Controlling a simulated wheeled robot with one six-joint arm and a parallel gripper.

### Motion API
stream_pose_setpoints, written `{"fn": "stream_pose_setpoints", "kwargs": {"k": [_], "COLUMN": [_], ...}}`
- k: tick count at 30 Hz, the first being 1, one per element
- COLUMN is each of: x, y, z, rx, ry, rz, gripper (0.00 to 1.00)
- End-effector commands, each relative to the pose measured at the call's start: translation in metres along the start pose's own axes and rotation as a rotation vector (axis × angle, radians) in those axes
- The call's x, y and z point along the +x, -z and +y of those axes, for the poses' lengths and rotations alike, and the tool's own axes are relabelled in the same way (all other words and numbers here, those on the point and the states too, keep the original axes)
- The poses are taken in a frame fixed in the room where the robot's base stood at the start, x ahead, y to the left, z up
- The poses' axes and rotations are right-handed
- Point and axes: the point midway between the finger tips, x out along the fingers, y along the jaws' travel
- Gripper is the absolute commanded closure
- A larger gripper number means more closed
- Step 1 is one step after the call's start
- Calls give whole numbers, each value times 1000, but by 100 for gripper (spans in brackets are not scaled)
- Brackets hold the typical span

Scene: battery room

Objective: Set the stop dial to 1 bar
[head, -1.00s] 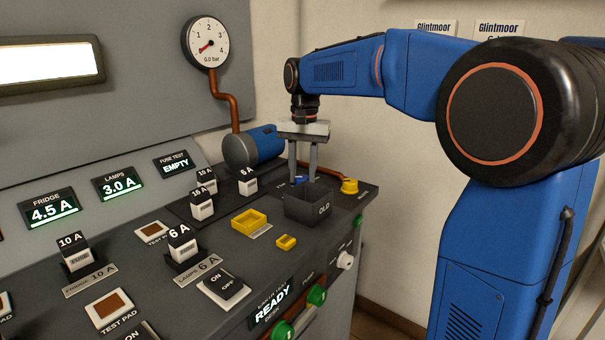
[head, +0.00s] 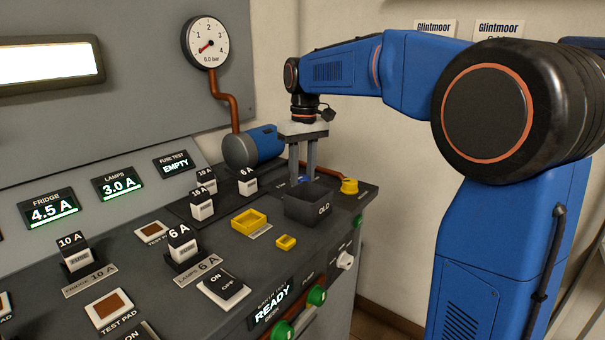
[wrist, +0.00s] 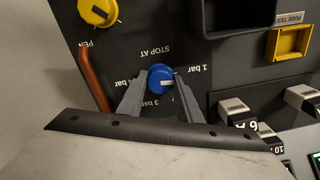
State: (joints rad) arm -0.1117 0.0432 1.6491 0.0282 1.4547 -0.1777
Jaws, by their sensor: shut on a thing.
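The stop dial is a round blue knob (wrist: 160,78) on the dark desk top. It sits below the upside-down words STOP AT in the wrist view, with 1 bar to its right, 3 bar below it and another partly covered bar label to its left. My gripper (wrist: 161,82) points down with one finger on each side of the knob, shut on it. I cannot tell which mark the knob points to. In the head view my gripper (head: 303,182) is behind the OLD bin, which hides most of the knob. The pressure gauge (head: 208,43) reads 0.0 bar.
The black OLD bin (head: 313,208) stands just in front of my gripper. A yellow knob (head: 349,187) is to its right, and a blue cylinder (head: 252,148) with a copper pipe lies to the left.

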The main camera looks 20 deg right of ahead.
Motion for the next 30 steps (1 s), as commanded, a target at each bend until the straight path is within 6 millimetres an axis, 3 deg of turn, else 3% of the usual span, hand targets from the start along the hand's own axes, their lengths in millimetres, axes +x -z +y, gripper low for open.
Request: {"fn": "stream_pose_setpoints", "kwargs": {"k": [12,26,27,29,30], "x": [-1,-1,-1,-1,-1], "y": [0,0,0,0,0], "z": [0,0,0,0,0], "rx": [-150,-162,-162,-162,-162], "ry": [0,-1,-1,-1,-1], "rz": [-2,-3,-3,-3,-3], "gripper": [91,91,64,50,50]}}
